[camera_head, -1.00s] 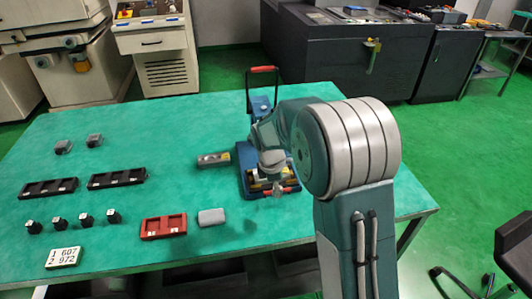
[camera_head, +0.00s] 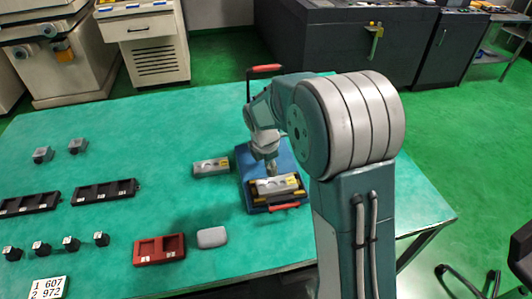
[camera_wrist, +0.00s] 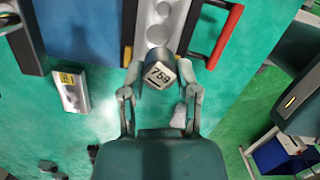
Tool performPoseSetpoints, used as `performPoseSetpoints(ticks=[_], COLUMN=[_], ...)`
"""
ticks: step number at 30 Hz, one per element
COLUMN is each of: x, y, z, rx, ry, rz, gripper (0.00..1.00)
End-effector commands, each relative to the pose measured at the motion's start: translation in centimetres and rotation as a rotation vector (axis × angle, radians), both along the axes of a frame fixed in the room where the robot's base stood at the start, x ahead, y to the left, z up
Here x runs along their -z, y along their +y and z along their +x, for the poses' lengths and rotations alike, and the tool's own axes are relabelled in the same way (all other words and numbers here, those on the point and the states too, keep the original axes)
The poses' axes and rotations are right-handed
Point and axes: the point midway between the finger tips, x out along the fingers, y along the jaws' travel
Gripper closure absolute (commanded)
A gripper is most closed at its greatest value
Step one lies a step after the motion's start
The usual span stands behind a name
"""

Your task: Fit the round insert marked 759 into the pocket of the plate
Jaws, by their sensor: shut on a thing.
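My gripper (camera_wrist: 160,84) is shut on the round insert marked 759 (camera_wrist: 158,75), whose label faces the camera in the wrist view. In the head view my gripper (camera_head: 271,170) is over the blue fixture (camera_head: 248,172), and the insert is too small to tell there. The silver plate (camera_head: 272,186) lies in the fixture. The wrist view shows this plate (camera_wrist: 162,12) with round pockets in a row, just beyond the insert. The insert appears apart from the pockets, but its height above the plate cannot be told.
A second silver block (camera_head: 211,167) lies left of the fixture. The fixture has red handles (camera_head: 284,207).

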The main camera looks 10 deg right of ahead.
Motion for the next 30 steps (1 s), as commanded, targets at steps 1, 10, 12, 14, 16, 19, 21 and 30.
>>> performPoseSetpoints(ticks=[1, 10, 12, 14, 16, 19, 21, 30], x=[0.0, 0.9, 1.3, 1.7, 2.1, 2.7, 3.1, 4.9], y=[-0.1, 0.0, 0.0, 0.0, 0.0, 0.0, 0.0, 0.0], z=[0.0, 0.0, 0.0, 0.0, 0.0, 0.0, 0.0, 0.0], rx=[0.001, 0.002, 0.002, 0.002, 0.002, 0.002, 0.002, 0.001], ry=[-0.001, 0.001, 0.001, 0.001, 0.001, 0.001, 0.002, 0.002], rz=[0.0, 0.0, 0.0, 0.0, 0.0, 0.0, 0.0, 0.0], gripper=[1.0, 1.0, 1.0, 1.0, 1.0, 1.0, 1.0, 1.0])
